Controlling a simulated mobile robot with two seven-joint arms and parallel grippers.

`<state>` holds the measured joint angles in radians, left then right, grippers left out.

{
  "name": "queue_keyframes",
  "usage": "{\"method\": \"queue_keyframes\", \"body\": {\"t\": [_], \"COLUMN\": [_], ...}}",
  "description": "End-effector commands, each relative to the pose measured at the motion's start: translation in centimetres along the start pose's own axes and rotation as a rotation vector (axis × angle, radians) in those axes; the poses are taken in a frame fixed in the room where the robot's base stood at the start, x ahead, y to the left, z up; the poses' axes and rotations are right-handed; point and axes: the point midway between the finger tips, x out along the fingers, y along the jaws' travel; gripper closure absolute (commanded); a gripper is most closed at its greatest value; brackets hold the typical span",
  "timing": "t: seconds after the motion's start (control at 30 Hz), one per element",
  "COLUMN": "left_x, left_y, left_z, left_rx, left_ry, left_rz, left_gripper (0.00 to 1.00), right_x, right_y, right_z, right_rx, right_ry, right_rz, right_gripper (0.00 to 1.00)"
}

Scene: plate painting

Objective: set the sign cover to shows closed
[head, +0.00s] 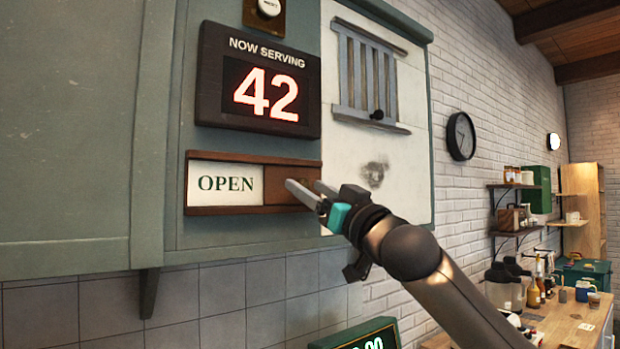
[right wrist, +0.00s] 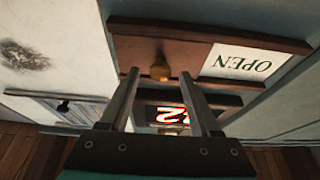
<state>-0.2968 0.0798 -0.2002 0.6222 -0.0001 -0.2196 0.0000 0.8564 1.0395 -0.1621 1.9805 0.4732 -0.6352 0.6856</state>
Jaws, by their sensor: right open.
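The sign (head: 227,184) has a brown wooden frame on the green wall panel, with the white OPEN side showing at its left. The brown sliding cover (head: 279,185) sits over the right half. My left gripper is not in view.
A "NOW SERVING 42" display (head: 262,82) hangs just above the sign. A grey slatted shutter (head: 368,75) with a black knob is at the upper right. A green digital clock (head: 360,337) is below. A cluttered wooden counter (head: 575,325) stands at the far right.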

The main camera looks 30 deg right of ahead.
Motion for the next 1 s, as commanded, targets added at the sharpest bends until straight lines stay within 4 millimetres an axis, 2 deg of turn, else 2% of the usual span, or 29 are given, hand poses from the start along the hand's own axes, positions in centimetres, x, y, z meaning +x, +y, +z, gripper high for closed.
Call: {"method": "queue_keyframes", "body": {"t": [0.37, 0.9, 1.0], "left_x": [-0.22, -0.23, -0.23], "left_y": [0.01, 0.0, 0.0], "left_z": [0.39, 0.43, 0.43], "left_rx": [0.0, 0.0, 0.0], "left_ry": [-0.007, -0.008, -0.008], "left_rz": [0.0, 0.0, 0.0], "left_gripper": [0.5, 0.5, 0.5], "right_x": [0.46, 0.44, 0.44], "right_y": [-0.06, -0.04, -0.04], "right_z": [0.07, 0.04, 0.04], "right_rx": [-0.001, 0.0, 0.0], "right_ry": [0.0, 0.0, 0.0], "right_rz": [-0.001, -0.001, -0.001], "right_gripper": [0.37, 0.97, 1.0]}}
